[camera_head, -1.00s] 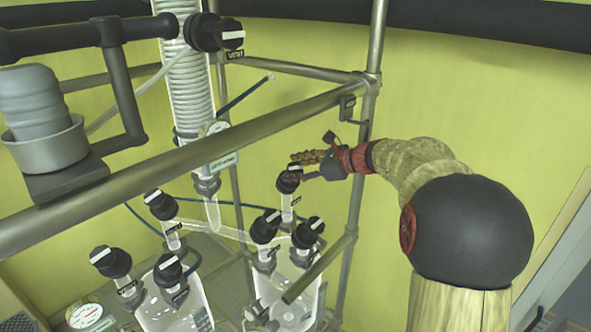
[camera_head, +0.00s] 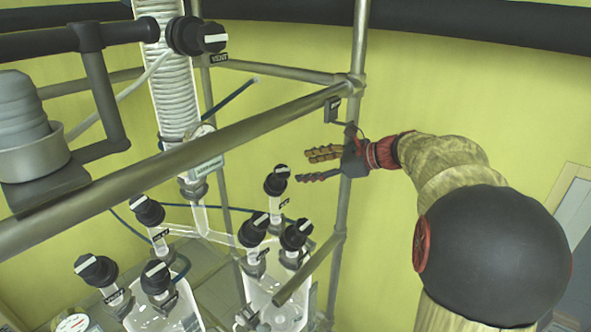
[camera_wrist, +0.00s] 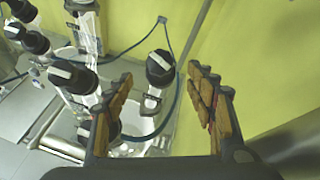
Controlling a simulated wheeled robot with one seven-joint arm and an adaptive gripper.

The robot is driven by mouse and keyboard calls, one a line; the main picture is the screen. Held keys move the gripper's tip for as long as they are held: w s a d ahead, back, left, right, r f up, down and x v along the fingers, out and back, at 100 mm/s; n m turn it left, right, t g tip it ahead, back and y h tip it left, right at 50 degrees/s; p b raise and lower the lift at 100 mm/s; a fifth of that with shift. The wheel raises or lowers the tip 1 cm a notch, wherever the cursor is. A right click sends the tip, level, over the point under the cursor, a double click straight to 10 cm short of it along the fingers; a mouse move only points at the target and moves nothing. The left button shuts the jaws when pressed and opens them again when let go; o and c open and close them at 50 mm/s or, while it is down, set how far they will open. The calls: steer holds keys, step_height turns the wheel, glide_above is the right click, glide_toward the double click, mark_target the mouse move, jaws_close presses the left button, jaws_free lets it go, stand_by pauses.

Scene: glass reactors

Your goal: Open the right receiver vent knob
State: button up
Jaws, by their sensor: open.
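The black knob (camera_head: 277,180) with a white mark stands on the tallest neck of the right glass vessel (camera_head: 262,290); its small label is too small to read. In the wrist view the knob (camera_wrist: 160,68) shows between and beyond the fingertips, with a clear neck below it. My gripper (camera_head: 306,166) is open and empty, just right of the knob in the head view, with a small gap between them. The fingers (camera_wrist: 160,76) are spread wide in the wrist view. I cannot tell the knob's exact turn position.
Other black knobs (camera_head: 254,230) (camera_head: 297,234) crowd the same vessel. A left glass vessel (camera_head: 165,310) carries more knobs. A metal frame rail (camera_head: 230,128) crosses in front, and an upright post (camera_head: 352,130) stands near my wrist.

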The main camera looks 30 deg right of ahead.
steer(key=shift+v, duration=1.1)
steer(key=s+a+f+n+g, duration=0.2)
steer(key=s+a+n, duration=0.1)
steer(key=a, duration=0.3)
steer(key=s+a+f+n+g+h, duration=0.1)
steer(key=s+a+n, duration=0.25)
steer(key=a, duration=0.25)
steer(key=s+a+f+n+g, duration=0.2)
steer(key=a+n, duration=0.2)
steer(key=a, duration=0.2)
steer(key=s+a+f+n+h, duration=0.3)
steer(key=s+a+f+n, duration=0.1)
steer(key=s+n, duration=0.45)
steer(key=s+a+f+n+h, duration=0.2)
steer(key=s+a+f+n, duration=0.1)
steer(key=s+n, duration=0.5)
step_height(320, 180, down, 20)
steer(key=s+b, duration=0.1)
steer(key=b, duration=1.8)
steer(key=shift+s+g+b, duration=0.35)
steer(key=shift+g, duration=0.05)
